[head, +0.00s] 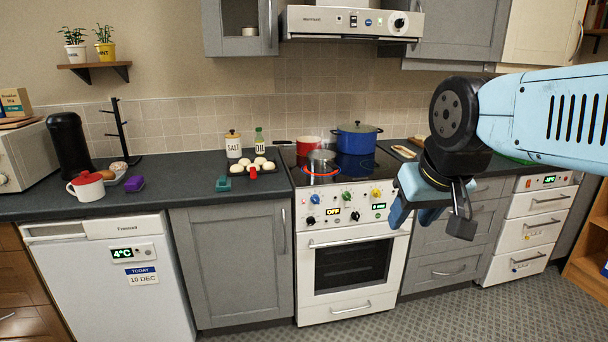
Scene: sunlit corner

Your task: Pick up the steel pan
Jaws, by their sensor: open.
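The steel pan (322,158) stands on the front left part of the black cooktop (348,178). It is small and silver-grey, and a bright orange-red arc shows at its base. I cannot make out its handle clearly. My gripper (430,222) is open and empty, pointing down in the air to the right of the stove. It is well apart from the pan, and nothing hides the pan from view.
A red pan (309,144) and a blue pot (357,137) stand close behind the steel pan. A dark tray with pale round items (258,164) lies left of the cooktop. The range hood (352,22) hangs above. The floor (400,318) in front is clear.

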